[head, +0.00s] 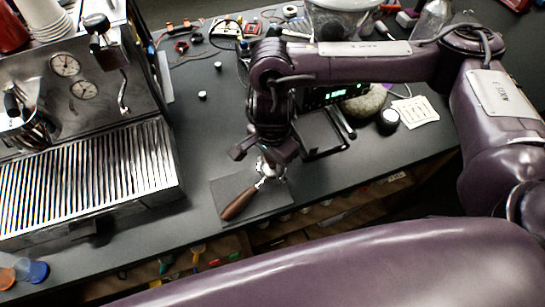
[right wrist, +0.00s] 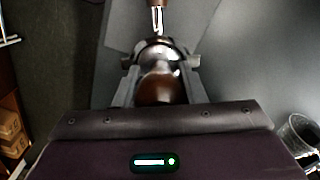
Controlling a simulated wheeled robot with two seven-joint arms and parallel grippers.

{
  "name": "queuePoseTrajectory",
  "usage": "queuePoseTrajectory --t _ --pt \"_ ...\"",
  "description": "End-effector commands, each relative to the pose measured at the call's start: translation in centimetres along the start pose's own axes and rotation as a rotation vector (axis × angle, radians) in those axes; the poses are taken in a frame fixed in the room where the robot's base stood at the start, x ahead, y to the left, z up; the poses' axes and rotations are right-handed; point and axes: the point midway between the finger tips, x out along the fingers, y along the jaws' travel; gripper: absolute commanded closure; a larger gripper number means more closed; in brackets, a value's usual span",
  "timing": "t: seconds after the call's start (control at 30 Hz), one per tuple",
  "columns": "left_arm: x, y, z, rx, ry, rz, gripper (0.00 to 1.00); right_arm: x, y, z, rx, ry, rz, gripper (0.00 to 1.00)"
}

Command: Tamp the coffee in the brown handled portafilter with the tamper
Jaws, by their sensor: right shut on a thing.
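The portafilter, with its brown handle (head: 240,203) pointing to the lower left, lies on a dark square mat (head: 229,187) near the counter's front edge. My right gripper (head: 268,158) points down over the metal basket end. In the right wrist view my right gripper (right wrist: 162,90) is shut on the tamper, whose brown rounded knob (right wrist: 158,90) sits between the fingers. The tamper's metal part is over the portafilter's basket (right wrist: 157,50); how deep it sits and the coffee are hidden. My left gripper is not in view.
The espresso machine with its ribbed drip tray (head: 90,180) stands at the left. A scale with a green display (head: 340,93) is behind my right gripper. A round dark-sided jar (head: 388,119) and white card (head: 415,111) lie to the right. Counter left of the mat is clear.

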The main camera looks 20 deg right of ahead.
Motion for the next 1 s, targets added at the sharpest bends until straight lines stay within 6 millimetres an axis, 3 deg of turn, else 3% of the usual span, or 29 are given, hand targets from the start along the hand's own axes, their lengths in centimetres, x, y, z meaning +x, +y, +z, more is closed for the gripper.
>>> queuePoseTrajectory --t 0.83,0.87,0.9,1.0 --pt "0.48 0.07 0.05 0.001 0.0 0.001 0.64 0.31 0.04 0.02 0.0 -0.001 0.001 1.0" --pt "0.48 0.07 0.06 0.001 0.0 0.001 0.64 0.3 0.04 0.02 0.0 -0.001 0.001 0.61" --pt "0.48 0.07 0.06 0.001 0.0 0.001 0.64 0.3 0.03 0.02 0.0 0.0 0.001 0.56" --pt "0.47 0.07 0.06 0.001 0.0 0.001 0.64 0.29 0.02 0.01 0.0 0.0 0.001 0.56"
